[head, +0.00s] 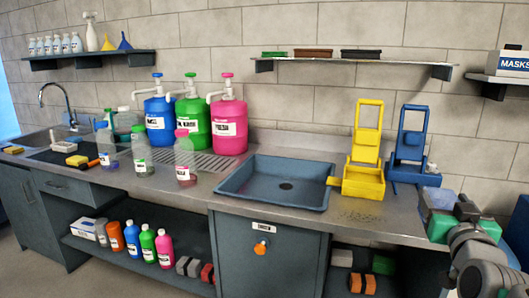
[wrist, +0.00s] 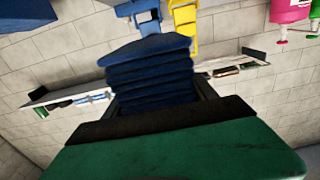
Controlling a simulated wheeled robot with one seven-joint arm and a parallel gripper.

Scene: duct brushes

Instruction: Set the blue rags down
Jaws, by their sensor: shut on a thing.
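The blue rags (wrist: 150,68) are a folded, layered dark blue stack in the wrist view. My gripper (wrist: 157,92) is shut on them, with dark fingers at the two sides of the stack. The green and black part close to the wrist camera hides the lower end of the stack. In the head view my gripper (head: 466,212) is at the right, over the right end of the counter (head: 385,222). A pale blue-grey block shows beside it there; I cannot tell whether it is the rags. What lies under the stack is hidden.
A yellow wringer (head: 364,180) and a blue wringer (head: 408,160) stand on the counter left of my gripper. A blue tray (head: 262,184) is further left. A shelf (head: 350,67) and a masks box (head: 512,63) are above. Bare counter shows in front of the yellow wringer.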

